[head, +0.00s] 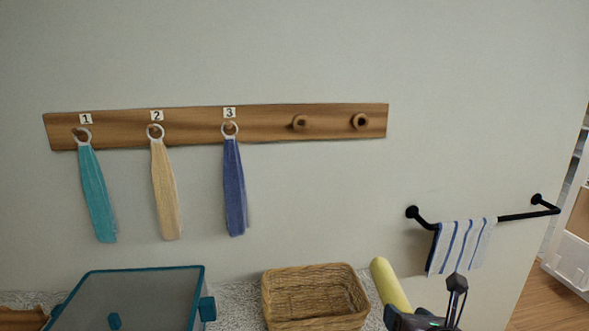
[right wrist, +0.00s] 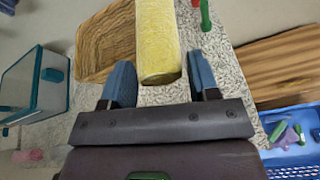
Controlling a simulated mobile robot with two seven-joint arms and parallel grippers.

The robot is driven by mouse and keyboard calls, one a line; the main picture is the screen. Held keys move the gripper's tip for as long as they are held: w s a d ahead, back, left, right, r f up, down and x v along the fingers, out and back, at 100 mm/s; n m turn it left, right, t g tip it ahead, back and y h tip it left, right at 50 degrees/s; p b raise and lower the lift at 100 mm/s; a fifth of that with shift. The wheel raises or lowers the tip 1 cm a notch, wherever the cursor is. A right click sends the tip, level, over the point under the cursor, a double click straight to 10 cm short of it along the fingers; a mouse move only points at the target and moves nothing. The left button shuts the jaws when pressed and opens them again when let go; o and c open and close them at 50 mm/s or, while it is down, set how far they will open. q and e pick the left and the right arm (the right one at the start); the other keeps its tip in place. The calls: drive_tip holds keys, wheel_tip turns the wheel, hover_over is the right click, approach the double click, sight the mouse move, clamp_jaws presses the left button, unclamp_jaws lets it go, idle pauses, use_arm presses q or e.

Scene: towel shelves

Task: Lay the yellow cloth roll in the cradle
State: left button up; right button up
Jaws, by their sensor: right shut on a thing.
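The yellow cloth roll (head: 390,284) stands out tilted above my right gripper (head: 428,318) at the bottom of the head view, to the right of the wicker basket. In the right wrist view the roll (right wrist: 158,42) reaches away from between the two blue fingers of my right gripper (right wrist: 163,78), which is shut on it. I cannot make out the cradle for certain in either view. My left gripper is not in view.
A wicker basket (head: 315,270) and a teal-edged lidded box (head: 135,290) stand on the speckled counter. A blue crate (right wrist: 290,120) and a green upright piece (right wrist: 205,17) show in the right wrist view. A black rail (head: 525,214) holds a striped towel (head: 460,246).

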drive_tip(key=shift+s+d+f+m+h, duration=0.15)
drive_tip(key=shift+s+f+m+h, duration=0.2)
drive_tip(key=shift+s+f, duration=0.3)
drive_tip(key=shift+s+d+f+m+h, duration=0.15)
drive_tip(key=shift+s+f+m+h, duration=0.15)
drive_tip(key=shift+s+f, duration=0.35)
drive_tip(key=shift+f, duration=0.1)
drive_tip(key=shift+w+a, duration=0.1)
